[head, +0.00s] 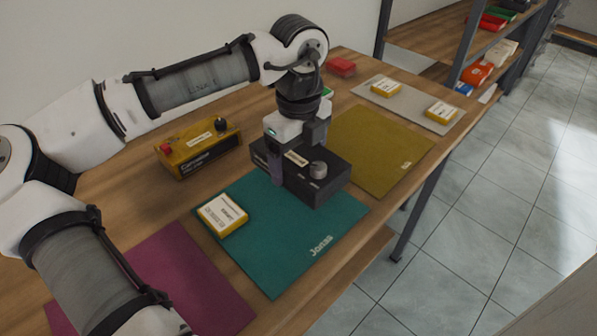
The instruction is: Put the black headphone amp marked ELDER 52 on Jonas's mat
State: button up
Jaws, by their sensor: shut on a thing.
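The label is too small to read. My gripper (291,165) points down over the amp and is shut on it. The amp is over the back right part of Jonas's mat (290,252), a teal mat with "Jonas" written near its front edge. I cannot tell whether the amp's underside touches the mat. My gripper hides part of the amp's top and side.
A yellow-and-white box (223,214) lies on the teal mat's left part. A yellow device (198,150) stands behind. An olive mat (380,150), a magenta mat (180,278) and a grey mat (415,108) with two small boxes lie nearby. A red box (341,67) sits at the back.

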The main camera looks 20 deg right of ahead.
aim_at(300, 155)
jog(key=shift+f, duration=2.3)
jog(key=o, duration=1.5)
jog(key=shift+f, duration=0.1)
notch_tip(300, 155, up, 12)
jog(key=shift+r+b, duration=0.1)
jog(key=shift+b, duration=0.2)
jog(key=shift+s, duration=0.15)
